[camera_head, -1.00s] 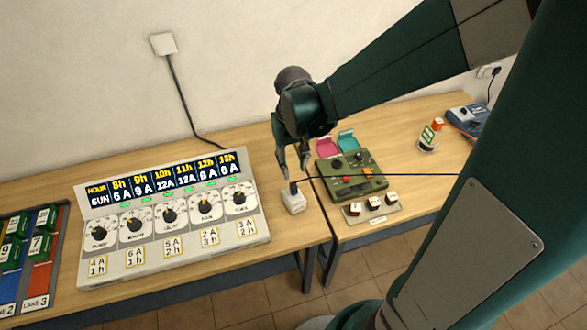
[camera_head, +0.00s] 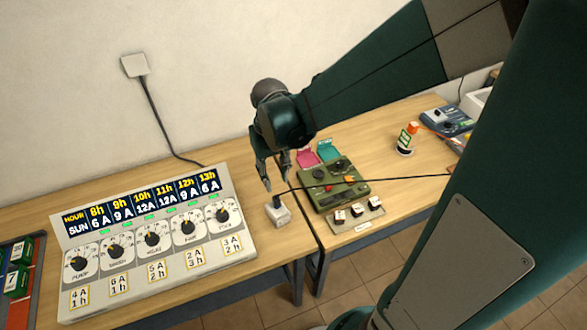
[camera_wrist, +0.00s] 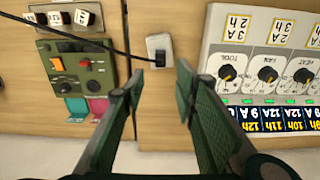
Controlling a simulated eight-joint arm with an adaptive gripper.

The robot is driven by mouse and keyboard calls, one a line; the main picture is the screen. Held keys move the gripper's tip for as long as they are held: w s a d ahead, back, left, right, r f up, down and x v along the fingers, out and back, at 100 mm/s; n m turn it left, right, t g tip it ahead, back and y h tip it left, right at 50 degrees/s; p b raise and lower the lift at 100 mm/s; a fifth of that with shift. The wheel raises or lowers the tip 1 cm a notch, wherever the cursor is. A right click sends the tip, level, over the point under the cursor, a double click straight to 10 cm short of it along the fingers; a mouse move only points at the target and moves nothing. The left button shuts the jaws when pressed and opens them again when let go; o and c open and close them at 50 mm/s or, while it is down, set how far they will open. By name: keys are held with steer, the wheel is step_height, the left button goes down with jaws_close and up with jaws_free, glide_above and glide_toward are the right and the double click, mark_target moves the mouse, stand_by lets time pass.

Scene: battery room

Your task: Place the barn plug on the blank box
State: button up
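The small white box (camera_head: 280,217) stands on the table between the dial panel and the green control unit. It shows between my fingers in the wrist view (camera_wrist: 158,43). A dark plug (camera_head: 277,202) on a black cable stands upright at the box; the plug also shows in the wrist view (camera_wrist: 160,60), at the box's near edge. Whether it is fully seated I cannot tell. My gripper (camera_head: 277,185) is just above the plug, pointing down. Its fingers (camera_wrist: 160,80) are apart, with nothing held between them.
The dial panel (camera_head: 150,225) lies to the left. The green control unit (camera_head: 333,185) with pink and teal flaps is close on the right, a small switch strip (camera_head: 356,215) before it. The black cable (camera_head: 370,184) crosses over the unit.

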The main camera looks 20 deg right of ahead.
steer(key=s+d+r+t, duration=0.3)
steer(key=s+r+t, duration=0.4)
steer(key=s+r, duration=0.5)
steer(key=shift+s+r, duration=0.15)
steer(key=shift+r, duration=2)
steer(key=shift+f, duration=0.1)
step_height(320, 180, down, 11)
steer(key=b, duration=1)
steer(key=shift+r+b, duration=0.2)
steer(key=shift+b, duration=0.2)
